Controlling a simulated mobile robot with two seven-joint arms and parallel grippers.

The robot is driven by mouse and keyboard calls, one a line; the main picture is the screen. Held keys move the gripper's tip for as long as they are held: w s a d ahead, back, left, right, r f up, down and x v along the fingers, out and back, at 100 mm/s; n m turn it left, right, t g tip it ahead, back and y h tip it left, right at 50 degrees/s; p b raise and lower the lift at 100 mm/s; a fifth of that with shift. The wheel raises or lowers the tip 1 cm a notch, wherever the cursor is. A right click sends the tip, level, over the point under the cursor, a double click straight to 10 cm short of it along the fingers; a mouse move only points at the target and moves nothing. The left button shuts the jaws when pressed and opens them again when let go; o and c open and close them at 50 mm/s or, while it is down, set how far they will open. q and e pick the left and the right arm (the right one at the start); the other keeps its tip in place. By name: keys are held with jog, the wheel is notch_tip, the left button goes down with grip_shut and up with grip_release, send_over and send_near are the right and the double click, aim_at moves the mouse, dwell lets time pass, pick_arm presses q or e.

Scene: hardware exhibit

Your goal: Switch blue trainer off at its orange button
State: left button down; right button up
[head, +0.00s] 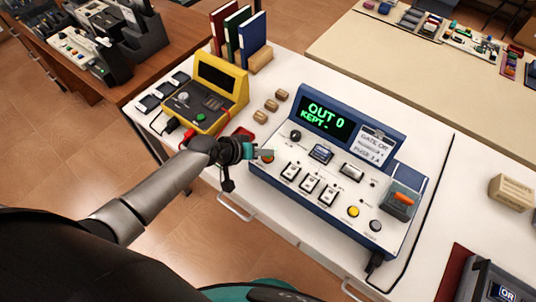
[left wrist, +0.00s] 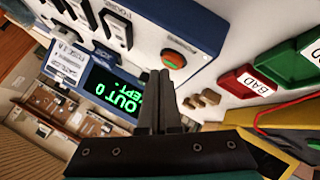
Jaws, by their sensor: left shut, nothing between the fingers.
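The blue trainer (head: 330,215) stands on the white table, its screen (head: 325,118) lit with "OUT 0 KEPT". Its round orange button (head: 267,156) is at the left end of the sloped white panel, partly hidden by my gripper. In the left wrist view the orange button (left wrist: 173,59) shows clearly, just beyond the fingertips. My left gripper (head: 262,153) is shut and empty, its tips close to the button; I cannot tell whether they touch. The fingers also show in the left wrist view (left wrist: 161,75). My right gripper is not in view.
A yellow trainer (head: 222,90) stands left of the blue one, with books (head: 238,35) behind it. Small wooden blocks (head: 271,105) lie between. A red tray marked "BAD" (left wrist: 247,82) lies near the button's side. An orange lever (head: 403,198) is on the blue trainer's right.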

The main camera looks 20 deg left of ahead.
aim_at(265, 159)
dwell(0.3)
pick_arm(q)
jog(key=shift+f+b, duration=0.35)
jog(key=shift+f, duration=0.15)
dwell(0.5)
jog(key=shift+r+p, duration=0.45)
jog(key=shift+p, duration=0.05)
jog(key=shift+r, duration=0.15)
notch_tip(265, 159, up, 6)
jog(key=p, duration=0.6)
dwell(1.3)
